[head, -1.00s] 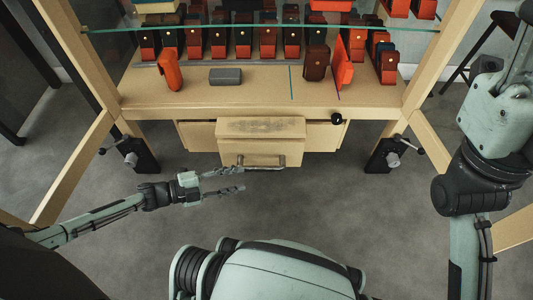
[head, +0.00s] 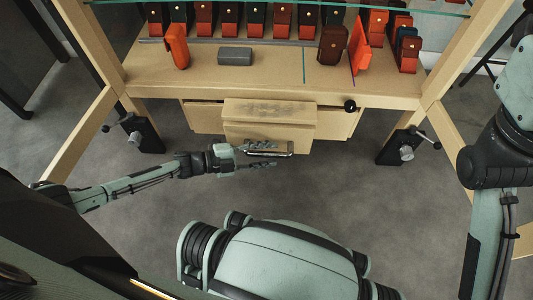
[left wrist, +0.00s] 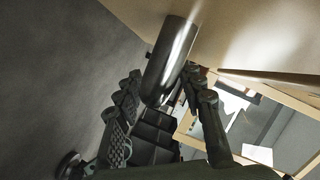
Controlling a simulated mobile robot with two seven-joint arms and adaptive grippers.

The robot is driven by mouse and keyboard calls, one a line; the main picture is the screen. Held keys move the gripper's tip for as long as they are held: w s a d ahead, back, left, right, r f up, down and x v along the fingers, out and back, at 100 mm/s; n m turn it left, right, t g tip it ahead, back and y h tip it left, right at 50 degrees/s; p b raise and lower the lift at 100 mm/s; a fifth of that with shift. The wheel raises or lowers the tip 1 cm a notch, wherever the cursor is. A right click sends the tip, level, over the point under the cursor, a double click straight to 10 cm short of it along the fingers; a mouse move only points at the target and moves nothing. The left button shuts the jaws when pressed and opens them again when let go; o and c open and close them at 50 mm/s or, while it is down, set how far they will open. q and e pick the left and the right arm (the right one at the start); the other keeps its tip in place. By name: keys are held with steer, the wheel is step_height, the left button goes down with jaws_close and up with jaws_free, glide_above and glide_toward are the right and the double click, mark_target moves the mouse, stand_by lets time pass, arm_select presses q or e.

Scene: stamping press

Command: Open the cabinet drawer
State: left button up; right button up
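The wooden cabinet drawer (head: 270,133) is under the middle of the workbench, with a metal bar handle (head: 283,154) on its front. My left gripper (head: 262,154) is at the handle, with one finger on either side of it. In the left wrist view the shiny handle (left wrist: 170,62) lies between the two spread fingers of my left gripper (left wrist: 160,98). Gaps seem to show beside the handle, and firm contact cannot be made out. My right arm is at the right edge of the head view, and its gripper is out of the picture.
The wooden workbench (head: 270,88) carries several red, brown and dark cases and a grey block (head: 235,56). Black clamps stand at the left leg (head: 140,133) and right leg (head: 402,147). The grey floor (head: 330,205) before the drawer is clear.

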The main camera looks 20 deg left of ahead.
arm_select(q)
jaws_close()
stand_by(0.4)
